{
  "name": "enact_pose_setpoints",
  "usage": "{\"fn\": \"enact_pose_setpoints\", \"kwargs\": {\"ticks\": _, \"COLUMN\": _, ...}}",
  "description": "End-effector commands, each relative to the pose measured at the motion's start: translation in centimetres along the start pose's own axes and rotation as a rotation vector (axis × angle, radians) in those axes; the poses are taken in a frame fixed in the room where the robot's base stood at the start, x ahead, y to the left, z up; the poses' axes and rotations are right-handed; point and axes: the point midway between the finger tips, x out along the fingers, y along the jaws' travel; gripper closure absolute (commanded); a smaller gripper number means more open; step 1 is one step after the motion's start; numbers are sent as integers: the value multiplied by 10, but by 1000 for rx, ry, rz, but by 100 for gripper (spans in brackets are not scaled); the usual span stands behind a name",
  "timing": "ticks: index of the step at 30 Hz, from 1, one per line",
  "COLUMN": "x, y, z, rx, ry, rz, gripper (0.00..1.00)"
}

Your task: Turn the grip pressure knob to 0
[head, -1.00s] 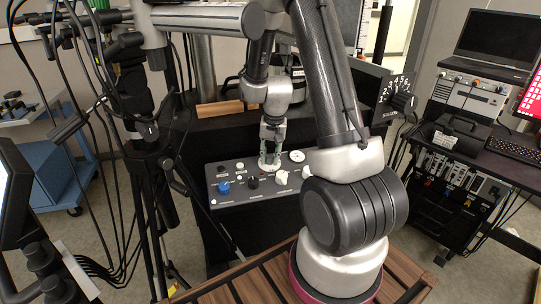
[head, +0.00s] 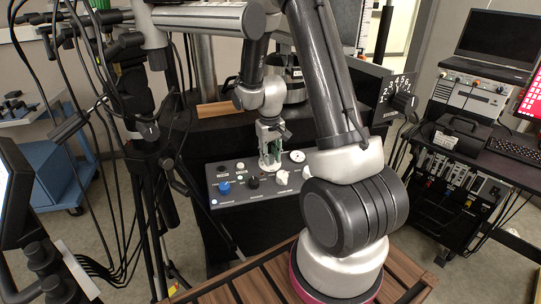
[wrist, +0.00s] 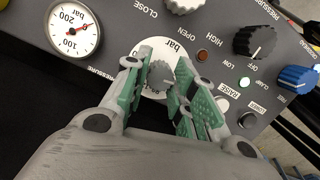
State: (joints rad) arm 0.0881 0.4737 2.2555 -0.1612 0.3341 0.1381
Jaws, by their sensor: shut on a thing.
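A small grey knob (wrist: 159,74) sits on a white dial disc (wrist: 180,55) marked "bar" on the grey control panel (wrist: 222,25). My gripper (wrist: 163,70) has its green-padded fingers on either side of this knob, shut on it. The dial's numbers are mostly hidden by the fingers, and I cannot read the knob's setting. In the head view my gripper (head: 269,166) points down at the back part of the panel (head: 240,196), and the knob is hidden there.
A round pressure gauge (wrist: 73,27) stands left of the fingers in the wrist view. A white knob (wrist: 184,3), a black knob (wrist: 255,42) and a blue knob (wrist: 296,79) are on the same panel. Small lamps and buttons lie close to the right finger.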

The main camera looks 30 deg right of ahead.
Motion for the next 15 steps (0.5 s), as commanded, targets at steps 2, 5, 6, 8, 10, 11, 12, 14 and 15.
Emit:
{"fn": "enact_pose_setpoints", "kwargs": {"ticks": 2, "x": 0, "y": 0, "z": 0, "rx": -3, "ry": 0, "rz": 1, "gripper": 98}}
{"fn": "enact_pose_setpoints", "kwargs": {"ticks": 5, "x": 0, "y": 0, "z": 0, "rx": -4, "ry": 0, "rz": 1, "gripper": 98}}
{"fn": "enact_pose_setpoints", "kwargs": {"ticks": 6, "x": 0, "y": 0, "z": 0, "rx": -4, "ry": 0, "rz": 1, "gripper": 98}}
{"fn": "enact_pose_setpoints", "kwargs": {"ticks": 8, "x": 0, "y": 0, "z": 0, "rx": -4, "ry": 0, "rz": 1, "gripper": 98}}
{"fn": "enact_pose_setpoints", "kwargs": {"ticks": 10, "x": 0, "y": 0, "z": 0, "rx": -3, "ry": 0, "rz": 1, "gripper": 98}}
{"fn": "enact_pose_setpoints", "kwargs": {"ticks": 11, "x": 0, "y": 0, "z": 0, "rx": -3, "ry": 0, "rz": 1, "gripper": 98}}
{"fn": "enact_pose_setpoints", "kwargs": {"ticks": 12, "x": 0, "y": 0, "z": 0, "rx": -3, "ry": 0, "rz": 1, "gripper": 67}}
{"fn": "enact_pose_setpoints", "kwargs": {"ticks": 14, "x": 0, "y": 0, "z": 0, "rx": -3, "ry": 0, "rz": 0, "gripper": 56}}
{"fn": "enact_pose_setpoints", "kwargs": {"ticks": 15, "x": 0, "y": 0, "z": 0, "rx": -3, "ry": 0, "rz": 0, "gripper": 52}}
